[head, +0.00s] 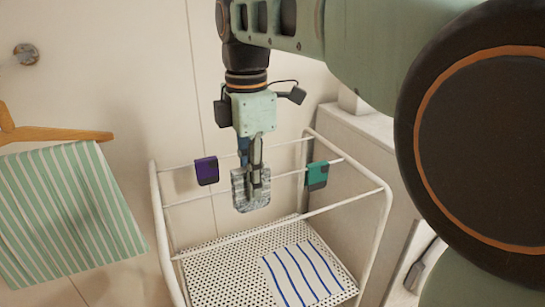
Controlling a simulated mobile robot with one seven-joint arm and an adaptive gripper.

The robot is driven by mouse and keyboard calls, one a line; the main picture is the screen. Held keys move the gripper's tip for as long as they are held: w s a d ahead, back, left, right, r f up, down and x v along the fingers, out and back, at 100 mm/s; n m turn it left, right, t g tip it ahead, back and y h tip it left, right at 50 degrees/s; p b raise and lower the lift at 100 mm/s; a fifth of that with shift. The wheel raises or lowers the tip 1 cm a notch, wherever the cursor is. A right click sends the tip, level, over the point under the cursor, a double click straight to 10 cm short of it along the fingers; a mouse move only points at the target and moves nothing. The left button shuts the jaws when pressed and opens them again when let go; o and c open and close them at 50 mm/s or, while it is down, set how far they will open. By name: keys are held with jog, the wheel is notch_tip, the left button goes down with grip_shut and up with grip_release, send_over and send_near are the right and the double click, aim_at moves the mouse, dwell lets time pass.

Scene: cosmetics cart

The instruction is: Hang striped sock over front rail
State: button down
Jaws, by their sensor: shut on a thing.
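My gripper (257,183) points down over the white rack and is shut on a grey, mottled piece of cloth (240,203), which appears to be the striped sock. Its stripes are too small to make out. The cloth hangs from the fingers, and the fingers hide part of it. In the picture its lower edge is a little above the rack's front rail (310,212), with a visible gap between them. The cloth overlaps the line of the middle rail (190,199); I cannot tell whether they touch.
A purple cloth (206,171) hangs over the back rail, and a teal one (317,176) hangs farther right. A blue-striped white cloth (302,274) lies on the perforated shelf (215,265). A green-striped towel (70,215) hangs on a wooden hanger (55,134) at left. The front rail is bare.

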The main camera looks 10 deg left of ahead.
notch_tip(320, 180, down, 15)
jog(key=b, duration=0.9)
jog(key=shift+b, duration=0.3)
dwell(0.8)
dwell(0.3)
jog(key=c, duration=1.8)
grip_release()
jog(key=shift+o, duration=0.2)
